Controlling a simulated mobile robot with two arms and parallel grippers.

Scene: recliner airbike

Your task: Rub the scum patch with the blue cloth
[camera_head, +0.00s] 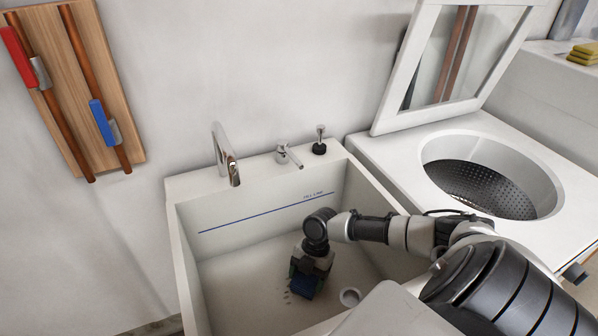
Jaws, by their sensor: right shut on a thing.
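The blue cloth (304,286) is a small dark blue piece low in the white sink (182,262). My right gripper (306,278) reaches down into the sink and is shut on the cloth, which is at or very near the sink floor. Small dark specks of the scum patch (287,294) show on the floor just left of the cloth. The rest of the patch, if any, is hidden under the cloth and gripper. My left gripper is not in view.
A drain (350,297) lies right of the cloth. A chrome faucet (226,155) and a lever handle (288,155) stand on the back rim. A top-loading washer (400,160) with its lid up is at right. Red and blue valve handles (103,122) are on a wall board.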

